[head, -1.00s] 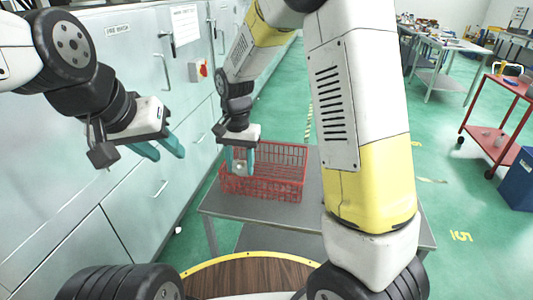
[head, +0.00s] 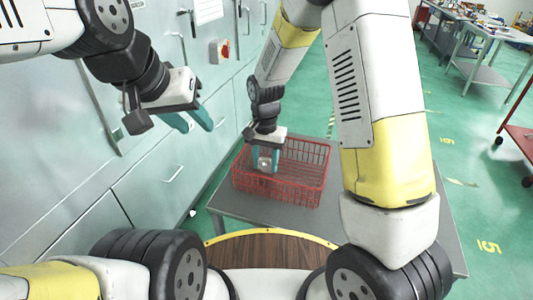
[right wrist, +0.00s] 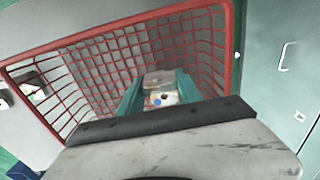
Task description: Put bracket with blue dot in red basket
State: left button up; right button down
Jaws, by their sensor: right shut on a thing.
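The red wire basket (head: 300,178) stands on a grey table in the head view, and its mesh fills much of the right wrist view (right wrist: 95,68). My right gripper (head: 264,163) is over the left part of the basket, fingers pointing down. It is shut on a small pale metal bracket (head: 264,163). In the right wrist view the bracket (right wrist: 160,88) sits between the teal fingers and shows a blue dot. I cannot tell whether the bracket touches the basket floor. My left gripper (head: 192,122) is raised at the left, in front of the cabinets, fingers apart and empty.
Grey cabinets (head: 150,185) line the left side. A red trolley (head: 518,140) and a workbench (head: 480,55) stand on the green floor at the right.

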jog(key=shift+f, duration=1.3)
jog(key=shift+f, duration=0.15)
jog(key=c, duration=0.8)
grip_release()
notch_tip(320, 180, up, 12)
jog(key=shift+r, duration=0.1)
jog(key=s+d+r+n+t+y, duration=0.1)
jog(key=s+d+r, duration=0.2)
jog(key=d+r, duration=0.15)
jog(key=s+d+r+t+y, duration=0.1)
jog(key=s+d+r, duration=0.2)
jog(key=r, duration=0.3)
jog(key=s+d+r+n+t, duration=0.1)
jog(key=s+d+r, duration=0.1)
jog(key=s, duration=0.2)
jog(key=s+d+r+n+t, duration=0.1)
jog(key=s+d, duration=0.2)
jog(key=s+d+r+n+t, duration=0.1)
jog(key=s+d+r+t, duration=0.1)
jog(key=s, duration=0.2)
jog(key=shift+s+d+r, duration=0.25)
jog(key=shift+s+r, duration=0.05)
jog(key=shift+s, duration=0.05)
